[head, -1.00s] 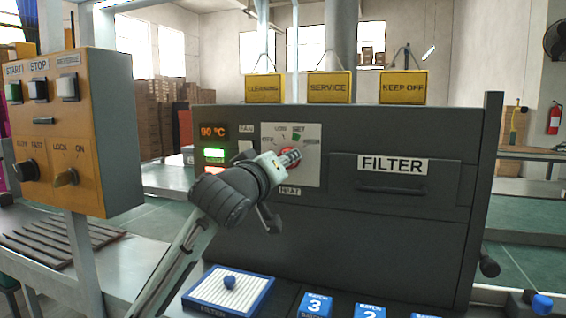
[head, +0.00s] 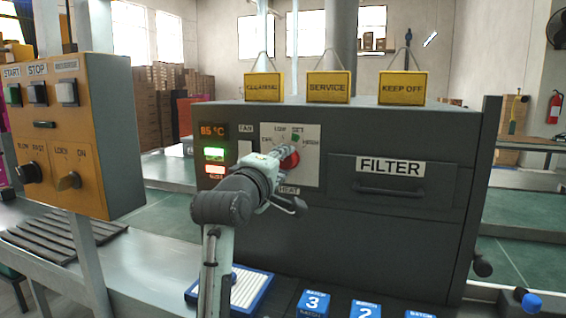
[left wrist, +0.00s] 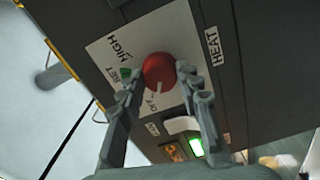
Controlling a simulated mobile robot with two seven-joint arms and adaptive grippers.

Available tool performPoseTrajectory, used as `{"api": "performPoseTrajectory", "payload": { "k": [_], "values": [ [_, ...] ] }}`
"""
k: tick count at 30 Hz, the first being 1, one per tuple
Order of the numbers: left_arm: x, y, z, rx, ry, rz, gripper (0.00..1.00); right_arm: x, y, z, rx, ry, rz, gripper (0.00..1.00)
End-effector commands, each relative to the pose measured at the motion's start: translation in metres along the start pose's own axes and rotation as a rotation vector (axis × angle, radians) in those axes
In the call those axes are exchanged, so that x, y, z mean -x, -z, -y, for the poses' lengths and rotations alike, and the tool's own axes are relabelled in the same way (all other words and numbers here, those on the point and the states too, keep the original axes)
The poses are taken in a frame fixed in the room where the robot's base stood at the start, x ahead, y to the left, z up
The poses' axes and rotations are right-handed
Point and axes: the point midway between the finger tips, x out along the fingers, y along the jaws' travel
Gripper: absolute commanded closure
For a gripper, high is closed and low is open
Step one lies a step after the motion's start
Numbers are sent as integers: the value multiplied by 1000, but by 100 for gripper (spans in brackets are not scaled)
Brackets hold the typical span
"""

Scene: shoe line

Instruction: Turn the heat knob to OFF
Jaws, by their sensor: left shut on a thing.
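The red heat knob (head: 292,160) sits on a pale dial plate (head: 309,174) on the front of the dark machine. My left gripper (head: 284,154) reaches it from the front left and is shut on it. In the left wrist view the knob (left wrist: 159,70) is between the two fingers of the gripper (left wrist: 158,80). A white line on the knob points toward the OFF lettering (left wrist: 150,104), roughly or nearly at it. A green mark (left wrist: 125,73) is by SET; the LOW label is hidden there by a finger. My right gripper is not in view.
A display (head: 212,130) reads 85 °C, left of the dial. A FILTER drawer (head: 396,187) is right of it. An orange control box (head: 62,140) stands at the left. A white-and-blue tray (head: 250,287) and blue batch blocks (head: 314,302) lie below.

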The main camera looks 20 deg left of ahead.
Motion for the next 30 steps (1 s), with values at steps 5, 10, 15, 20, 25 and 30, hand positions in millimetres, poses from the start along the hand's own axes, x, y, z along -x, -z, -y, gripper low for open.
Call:
{"api": "performPoseTrajectory", "payload": {
  "k": [5, 10, 15, 20, 25, 30],
  "values": [
    [0, 0, 2, 33, 4, -1, 95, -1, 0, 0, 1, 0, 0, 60],
    [0, 0, 2, 41, 4, -1, 95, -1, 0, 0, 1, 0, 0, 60],
    [0, 0, 2, 42, 4, -1, 95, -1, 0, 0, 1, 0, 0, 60],
    [0, 0, 1, 41, 3, -1, 60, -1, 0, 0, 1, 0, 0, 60],
    [0, 0, 1, 41, 2, 0, 45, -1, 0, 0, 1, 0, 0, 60],
    [0, 0, 0, 40, 1, 0, 45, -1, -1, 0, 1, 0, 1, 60]
  ]
}}
